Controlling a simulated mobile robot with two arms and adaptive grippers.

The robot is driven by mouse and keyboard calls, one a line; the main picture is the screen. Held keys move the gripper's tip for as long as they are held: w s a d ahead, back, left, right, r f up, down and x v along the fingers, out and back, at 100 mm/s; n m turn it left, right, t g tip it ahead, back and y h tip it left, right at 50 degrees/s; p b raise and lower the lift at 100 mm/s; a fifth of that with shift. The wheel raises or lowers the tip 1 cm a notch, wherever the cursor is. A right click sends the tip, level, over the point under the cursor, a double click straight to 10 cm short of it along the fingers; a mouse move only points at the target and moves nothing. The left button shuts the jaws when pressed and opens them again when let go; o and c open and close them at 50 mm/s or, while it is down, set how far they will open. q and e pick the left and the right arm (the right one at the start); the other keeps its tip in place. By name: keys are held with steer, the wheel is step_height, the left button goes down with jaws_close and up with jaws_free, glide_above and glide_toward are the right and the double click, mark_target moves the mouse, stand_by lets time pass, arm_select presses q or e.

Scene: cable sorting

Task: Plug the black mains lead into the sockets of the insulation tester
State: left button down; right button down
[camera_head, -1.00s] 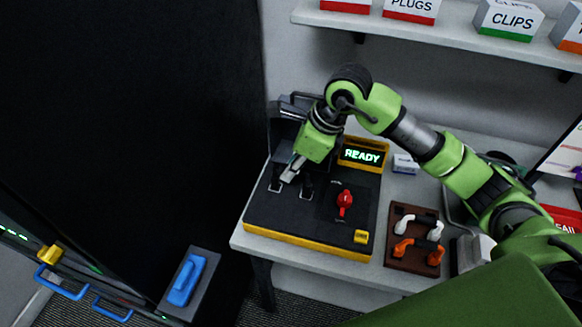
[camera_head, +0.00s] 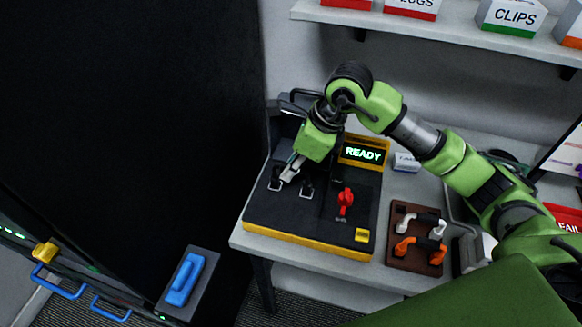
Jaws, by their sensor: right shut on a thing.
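The insulation tester (camera_head: 285,222) is a black panel with a yellow edge on the bench, with a lit READY display (camera_head: 364,153), a red switch knob (camera_head: 345,202) and a yellow button (camera_head: 361,235). My right gripper (camera_head: 288,174) points down at the left side of the panel, right by the left socket. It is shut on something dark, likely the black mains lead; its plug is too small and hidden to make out. My left gripper is not in view.
A brown rack (camera_head: 414,257) with white and orange leads stands right of the tester. A shelf (camera_head: 430,30) with labelled boxes runs above. A large black panel (camera_head: 130,110) fills the left, and a blue handle (camera_head: 185,280) is at lower left.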

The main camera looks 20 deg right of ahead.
steer(key=shift+f, duration=0.1)
stand_by(0.3)
steer(key=c, duration=2)
jaws_free()
steer(key=shift+o, duration=0.5)
steer(key=o, duration=0.5)
steer(key=shift+c, duration=0.2)
steer(key=shift+r+p, duration=2.1)
steer(key=shift+r, duration=1.95)
